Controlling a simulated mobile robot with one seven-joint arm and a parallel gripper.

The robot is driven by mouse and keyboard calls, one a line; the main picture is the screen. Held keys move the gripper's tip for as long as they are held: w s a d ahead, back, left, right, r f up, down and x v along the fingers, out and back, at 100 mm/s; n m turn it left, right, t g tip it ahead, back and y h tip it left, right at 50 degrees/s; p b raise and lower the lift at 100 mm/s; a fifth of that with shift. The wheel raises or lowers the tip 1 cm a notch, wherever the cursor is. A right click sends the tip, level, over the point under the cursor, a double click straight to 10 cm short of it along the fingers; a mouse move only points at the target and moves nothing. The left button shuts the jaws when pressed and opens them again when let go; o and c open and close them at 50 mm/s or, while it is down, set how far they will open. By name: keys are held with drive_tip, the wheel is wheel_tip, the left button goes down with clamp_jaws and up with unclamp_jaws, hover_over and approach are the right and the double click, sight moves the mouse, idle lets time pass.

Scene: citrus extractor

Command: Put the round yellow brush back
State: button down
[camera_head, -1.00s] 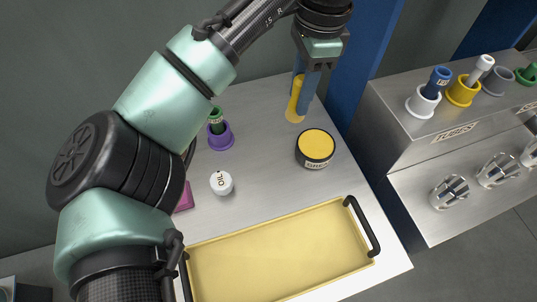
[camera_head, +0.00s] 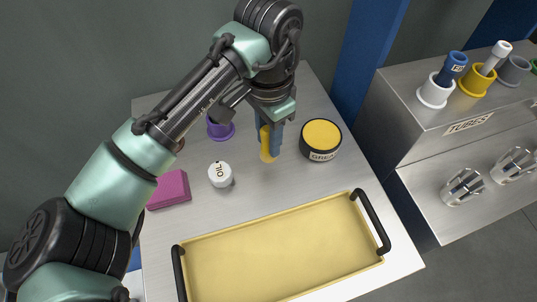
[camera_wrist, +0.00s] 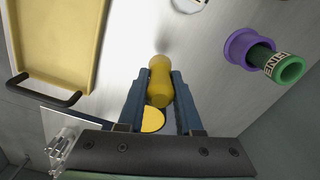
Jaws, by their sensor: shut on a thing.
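My gripper (camera_head: 268,142) is shut on the yellow brush (camera_head: 266,150). The brush hangs downward between the blue fingers, over the steel table, left of the round tin. In the wrist view the brush (camera_wrist: 160,84) sits between the two fingers (camera_wrist: 160,92), its rounded end pointing away from the wrist. I cannot tell whether its lower end touches the table. The purple ring holder (camera_head: 220,130) stands to the left, partly behind my arm. In the wrist view the purple holder (camera_wrist: 243,48) has a green piece marked FINE (camera_wrist: 278,62) in it.
A black tin with a yellow lid (camera_head: 320,138) stands close to the right. A white OIL cap (camera_head: 220,174) and a pink block (camera_head: 170,189) lie left. A yellow tray (camera_head: 280,250) with black handles fills the front. A tube shelf (camera_head: 450,125) is at right.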

sight(268, 154)
wheel_tip(268, 154, down, 4)
drive_tip(key=shift+r, duration=0.25)
drive_tip(key=shift+s+f, duration=0.1)
drive_tip(key=shift+f, duration=0.7)
drive_tip(key=c, duration=0.6)
unclamp_jaws()
drive_tip(key=shift+f, duration=0.15)
drive_tip(key=shift+f+b, duration=0.2)
drive_tip(key=shift+b, duration=0.15)
drive_tip(key=r, duration=0.4)
drive_tip(key=r+p, duration=0.1)
drive_tip(key=r, duration=0.8)
drive_tip(key=shift+w+r, duration=0.15)
drive_tip(key=shift+w, duration=0.15)
